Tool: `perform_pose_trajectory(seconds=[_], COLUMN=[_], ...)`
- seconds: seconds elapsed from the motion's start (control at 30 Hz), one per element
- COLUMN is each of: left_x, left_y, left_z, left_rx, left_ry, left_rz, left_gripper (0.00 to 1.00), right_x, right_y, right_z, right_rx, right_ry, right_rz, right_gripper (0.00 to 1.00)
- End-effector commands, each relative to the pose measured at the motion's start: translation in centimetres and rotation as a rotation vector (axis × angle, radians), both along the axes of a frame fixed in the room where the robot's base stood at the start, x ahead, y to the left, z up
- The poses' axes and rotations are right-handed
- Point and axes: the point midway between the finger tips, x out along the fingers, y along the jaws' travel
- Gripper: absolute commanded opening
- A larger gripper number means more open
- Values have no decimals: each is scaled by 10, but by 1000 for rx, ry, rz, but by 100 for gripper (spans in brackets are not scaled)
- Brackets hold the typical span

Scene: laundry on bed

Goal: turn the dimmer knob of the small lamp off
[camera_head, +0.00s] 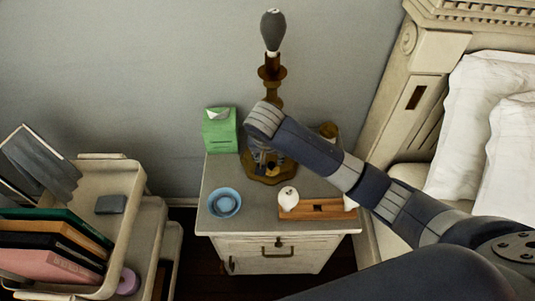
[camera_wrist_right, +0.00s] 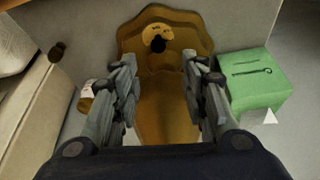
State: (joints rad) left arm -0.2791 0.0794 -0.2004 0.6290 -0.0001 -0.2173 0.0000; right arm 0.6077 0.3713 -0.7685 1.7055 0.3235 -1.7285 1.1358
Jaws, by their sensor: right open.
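The small lamp (camera_head: 271,72) has a grey bulb on a brass stem and stands at the back of the nightstand. Its wide brass base (camera_head: 270,180) is partly hidden by my right gripper (camera_head: 264,158), which points down over it. In the right wrist view the dark dimmer knob (camera_wrist_right: 158,44) sits on a pale round dial on the brass base. My right gripper (camera_wrist_right: 160,68) is open. Its two fingers stand either side of a brass part of the lamp, and the knob lies just beyond the fingertips, between their lines. My left gripper is not in view.
A green tissue box (camera_head: 220,131) stands close beside the lamp. A blue bowl (camera_head: 224,203) and a wooden tray (camera_head: 318,209) with a white round item are at the nightstand's front. A cart (camera_head: 130,175) with books is left; the bed headboard (camera_head: 420,60) is right.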

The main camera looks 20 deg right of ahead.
Motion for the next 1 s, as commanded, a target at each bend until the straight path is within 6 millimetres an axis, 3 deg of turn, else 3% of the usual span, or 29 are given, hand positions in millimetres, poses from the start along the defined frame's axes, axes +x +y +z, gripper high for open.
perform_pose_trajectory(seconds=[0.43, 0.6, 0.8, 1.0], left_x=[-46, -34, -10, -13], left_y=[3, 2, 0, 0], left_z=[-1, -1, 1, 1], left_rx=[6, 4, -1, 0], left_ry=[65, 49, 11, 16], left_rz=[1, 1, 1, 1], left_gripper=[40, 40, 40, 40], right_x=[25, 32, 35, 35], right_y=[-12, -14, -16, -16], right_z=[-71, -89, -97, -97], right_rx=[-2, -1, -1, 0], right_ry=[3, 3, 0, 0], right_rz=[0, 1, 2, 2], right_gripper=[40, 40, 40, 40])
